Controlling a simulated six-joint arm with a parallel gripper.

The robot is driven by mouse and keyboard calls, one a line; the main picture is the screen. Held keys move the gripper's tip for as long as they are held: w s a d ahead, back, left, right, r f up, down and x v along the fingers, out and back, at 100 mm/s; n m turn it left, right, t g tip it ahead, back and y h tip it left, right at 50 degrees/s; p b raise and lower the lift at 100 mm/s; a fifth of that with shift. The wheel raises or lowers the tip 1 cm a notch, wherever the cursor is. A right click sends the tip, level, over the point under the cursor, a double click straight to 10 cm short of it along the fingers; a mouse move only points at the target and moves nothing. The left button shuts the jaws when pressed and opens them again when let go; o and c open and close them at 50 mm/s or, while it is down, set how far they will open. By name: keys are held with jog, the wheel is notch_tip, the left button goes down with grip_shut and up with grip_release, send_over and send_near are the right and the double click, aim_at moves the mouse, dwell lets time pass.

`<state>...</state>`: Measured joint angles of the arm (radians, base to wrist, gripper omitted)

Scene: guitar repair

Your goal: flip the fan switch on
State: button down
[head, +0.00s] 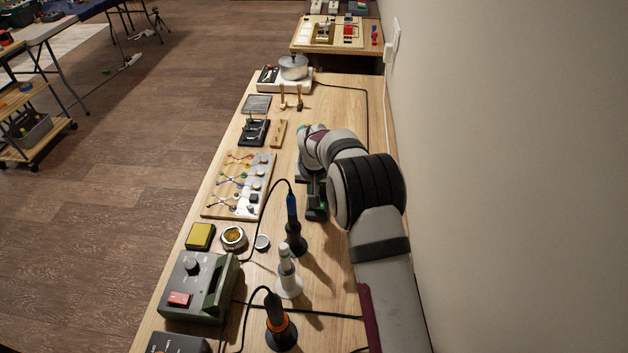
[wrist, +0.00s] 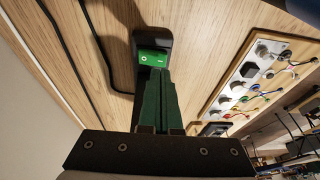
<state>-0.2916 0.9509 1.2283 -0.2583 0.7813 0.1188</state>
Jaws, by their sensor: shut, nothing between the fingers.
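The fan switch is a small black housing with a green rocker (wrist: 154,59) marked "O" and "–", seen at the upper middle of the wrist view. In the head view a dark block with a bit of green (head: 318,212) shows on the bench just below my gripper (head: 314,187). In the wrist view my gripper (wrist: 159,74) has its dark green fingers shut together and empty. The fingertips lie over the rocker's lower edge in the picture. I cannot tell whether they touch it or which side of the rocker is pressed. The fan is not recognisable.
A wooden board with knobs and coloured wires (head: 238,186) lies left of my gripper. A blue-handled tool in a stand (head: 293,226) stands close in front. A black cable (wrist: 93,50) runs beside the switch. The wall (head: 510,180) is at right.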

jog(key=shift+a+f, duration=0.2)
jog(key=shift+f, duration=0.9)
jog(key=shift+f, duration=0.1)
jog(key=shift+a+f, duration=0.15)
jog(key=shift+f, duration=0.15)
jog(key=shift+r, duration=0.1)
jog(key=shift+d+r, duration=0.2)
jog(key=shift+d, duration=0.6)
